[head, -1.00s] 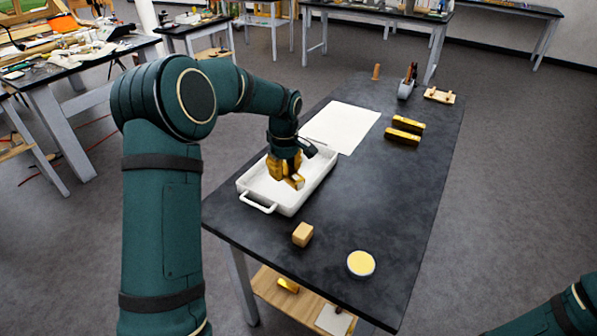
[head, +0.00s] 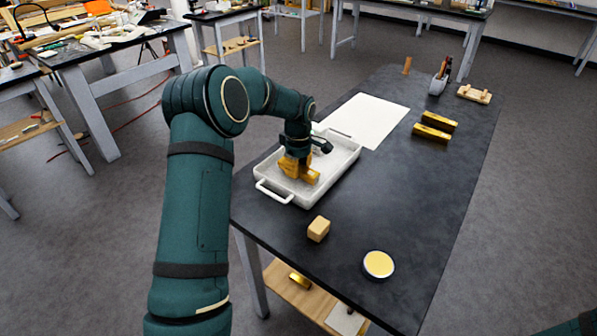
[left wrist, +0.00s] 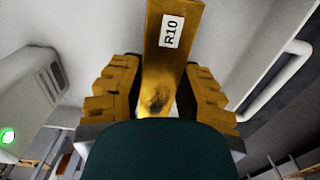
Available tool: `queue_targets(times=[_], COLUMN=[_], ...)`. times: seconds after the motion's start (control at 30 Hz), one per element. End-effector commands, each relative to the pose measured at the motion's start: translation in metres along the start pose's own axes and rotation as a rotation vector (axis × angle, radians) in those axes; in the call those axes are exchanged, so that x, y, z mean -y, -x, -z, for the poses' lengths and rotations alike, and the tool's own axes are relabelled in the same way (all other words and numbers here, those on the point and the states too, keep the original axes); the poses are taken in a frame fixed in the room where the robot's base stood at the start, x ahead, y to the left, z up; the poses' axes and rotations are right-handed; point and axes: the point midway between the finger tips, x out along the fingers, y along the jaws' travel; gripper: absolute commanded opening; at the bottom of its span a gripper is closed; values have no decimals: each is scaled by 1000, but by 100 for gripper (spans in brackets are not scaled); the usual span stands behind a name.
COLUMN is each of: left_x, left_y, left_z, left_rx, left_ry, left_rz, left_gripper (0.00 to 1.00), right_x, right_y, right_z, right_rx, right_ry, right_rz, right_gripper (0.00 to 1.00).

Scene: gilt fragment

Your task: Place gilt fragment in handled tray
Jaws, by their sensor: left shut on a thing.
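The gilt fragment (left wrist: 172,45) is a gold bar with a white "R10" label and a dark smudge. My left gripper (head: 298,170) points down over the white handled tray (head: 274,194) and is shut on the fragment, which shows in the head view (head: 312,177) inside the tray's outline. In the left wrist view, the ridged gold-coloured fingers of the gripper (left wrist: 158,88) flank the bar. The tray's handle (left wrist: 275,88) shows at right there. I cannot tell whether the fragment touches the tray floor. My right gripper is out of view.
A wooden block (head: 319,229) and a round yellow-topped dish (head: 378,265) sit near the table's front. A white sheet (head: 370,120) lies behind the tray. Two gold bars (head: 432,133), a pen holder (head: 437,85) and a wooden rack (head: 474,95) stand farther back. The middle right is clear.

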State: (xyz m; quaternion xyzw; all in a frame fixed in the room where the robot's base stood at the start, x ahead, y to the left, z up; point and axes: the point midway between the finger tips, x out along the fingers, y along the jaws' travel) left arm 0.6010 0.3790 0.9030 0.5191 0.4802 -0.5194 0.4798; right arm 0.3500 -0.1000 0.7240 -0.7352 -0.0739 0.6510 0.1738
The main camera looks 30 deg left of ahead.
Motion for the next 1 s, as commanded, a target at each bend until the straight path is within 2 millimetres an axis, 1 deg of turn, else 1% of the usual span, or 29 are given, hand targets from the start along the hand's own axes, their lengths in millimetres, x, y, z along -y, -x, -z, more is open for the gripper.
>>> queue_targets(times=[0.03, 0.07, 0.3, 0.43, 0.47, 0.5, 0.53, 0.87, 1.0], left_x=[0, 0, 0, 0, 0, 0, 0, 0, -1], left_y=[-7, -8, -8, -12, -12, -11, -11, -9, 4], left_z=[0, 1, 0, 0, 0, 0, 0, 0, 0], left_rx=[0, 0, -1, -1, 0, 0, 0, -1, -2], left_ry=[1, 1, 0, -1, -1, -1, -1, 0, -1], left_rz=[0, -1, -2, -2, -2, -2, -2, -2, -3], left_gripper=[0, 0, 0, 0, 39, 53, 58, 58, 58], right_x=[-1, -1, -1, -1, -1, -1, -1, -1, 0], right_y=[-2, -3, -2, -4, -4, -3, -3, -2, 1], right_z=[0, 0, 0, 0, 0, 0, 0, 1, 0], right_rx=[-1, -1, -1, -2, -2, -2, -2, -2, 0], right_ry=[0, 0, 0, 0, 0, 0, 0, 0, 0], right_rz=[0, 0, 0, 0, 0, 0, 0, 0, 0], right_gripper=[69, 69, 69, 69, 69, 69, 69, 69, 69])
